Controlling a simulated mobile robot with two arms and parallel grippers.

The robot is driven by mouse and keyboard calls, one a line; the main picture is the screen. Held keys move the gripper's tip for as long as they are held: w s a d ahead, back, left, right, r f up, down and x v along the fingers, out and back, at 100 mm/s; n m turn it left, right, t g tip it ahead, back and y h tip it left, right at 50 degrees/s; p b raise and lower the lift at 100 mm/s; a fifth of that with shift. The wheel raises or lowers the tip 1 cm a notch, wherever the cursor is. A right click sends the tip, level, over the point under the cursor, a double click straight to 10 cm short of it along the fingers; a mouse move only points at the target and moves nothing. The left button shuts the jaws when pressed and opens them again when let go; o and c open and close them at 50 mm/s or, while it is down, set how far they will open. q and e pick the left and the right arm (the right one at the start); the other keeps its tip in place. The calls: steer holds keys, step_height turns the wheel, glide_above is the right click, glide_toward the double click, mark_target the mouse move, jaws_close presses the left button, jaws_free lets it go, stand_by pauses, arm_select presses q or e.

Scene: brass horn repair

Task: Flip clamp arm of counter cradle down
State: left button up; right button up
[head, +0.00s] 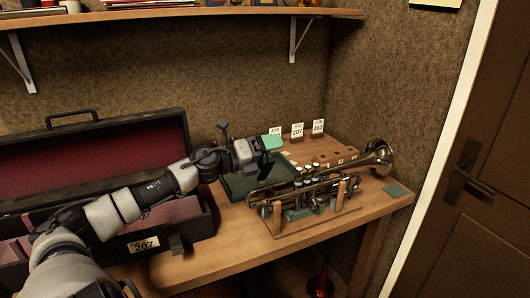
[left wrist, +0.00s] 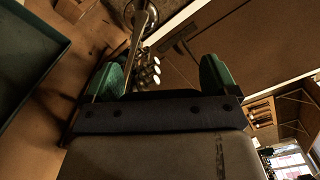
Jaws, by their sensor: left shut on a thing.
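The brass trumpet (head: 318,187) lies on its side along the wooden counter cradle (head: 278,216), its bell toward the right. It also shows in the left wrist view (left wrist: 133,55), beyond my fingers. The cradle's short wooden uprights stand around the trumpet. I cannot make out its clamp arm or whether it is up or down. My left gripper (head: 267,151) is above the green tray, left of the trumpet and apart from it. Its green fingertips (left wrist: 161,77) stand well apart in the left wrist view. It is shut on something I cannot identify. My right gripper is out of view.
The green tray (head: 236,189) lies behind the trumpet's left end. An open black case (head: 100,160) with red lining fills the counter's left. Numbered cards (head: 297,131) stand at the back. A small dark green pad (head: 397,191) lies at the right end. The counter's front strip (head: 225,252) is clear.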

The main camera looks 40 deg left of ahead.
mark_target(265, 167)
arm_select(q)
steer(key=d+m, duration=0.1)
steer(key=s+d+f+m+b, duration=0.1)
steer(key=m, duration=0.2)
steer(key=d, duration=0.1)
steer(key=m, duration=0.1)
steer(key=shift+s+d+f+m+b, duration=0.25)
steer(key=shift+d+f+m+b, duration=0.05)
steer(key=shift+d+f+b, duration=0.1)
steer(key=shift+s+d+f+m+b, duration=0.25)
steer(key=shift+d+f+m+b, duration=0.25)
steer(key=shift+m, duration=0.6)
steer(key=shift+s+d+f+m+b, duration=0.2)
steer(key=shift+d+f+m+b, duration=0.3)
steer(key=shift+m, duration=0.5)
steer(key=shift+r, duration=0.1)
steer(key=shift+d, duration=0.1)
steer(key=o, duration=1)
steer(key=shift+o, duration=0.2)
steer(key=shift+s, duration=0.1)
